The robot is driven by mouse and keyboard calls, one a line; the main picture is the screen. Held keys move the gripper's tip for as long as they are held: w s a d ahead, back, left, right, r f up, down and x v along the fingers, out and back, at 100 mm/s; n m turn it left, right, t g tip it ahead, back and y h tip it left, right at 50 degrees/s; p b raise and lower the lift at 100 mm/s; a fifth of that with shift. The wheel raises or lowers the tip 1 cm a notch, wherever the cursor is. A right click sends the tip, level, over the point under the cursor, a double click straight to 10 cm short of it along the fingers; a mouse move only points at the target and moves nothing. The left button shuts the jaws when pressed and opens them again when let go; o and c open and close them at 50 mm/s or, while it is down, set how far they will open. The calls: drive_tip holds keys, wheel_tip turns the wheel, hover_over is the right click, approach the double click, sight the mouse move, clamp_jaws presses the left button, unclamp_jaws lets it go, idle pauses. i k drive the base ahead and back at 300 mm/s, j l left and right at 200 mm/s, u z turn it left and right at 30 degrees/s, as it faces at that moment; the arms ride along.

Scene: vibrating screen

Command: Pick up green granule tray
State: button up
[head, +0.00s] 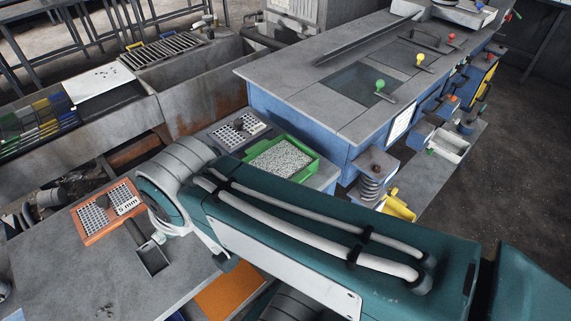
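The green granule tray (309,168) sits on a grey ledge beside the blue machine, near the middle of the head view. It is filled with pale grey granules (280,158). My teal arm, with pale cables along it, crosses in front and passes close to the tray's lower edge in the picture. My gripper does not show, so whether it is open or shut cannot be seen. The tray's near-left side is partly hidden behind my arm.
A grey sieve plate (238,131) lies just left of the tray. The blue machine (330,80) with a grey top rises behind and right. An orange sieve plate (108,211) marked 5 mm and a small grey box (152,259) are on the left bench (90,275).

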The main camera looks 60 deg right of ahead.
sight(284, 156)
drive_tip(key=z, duration=1.65)
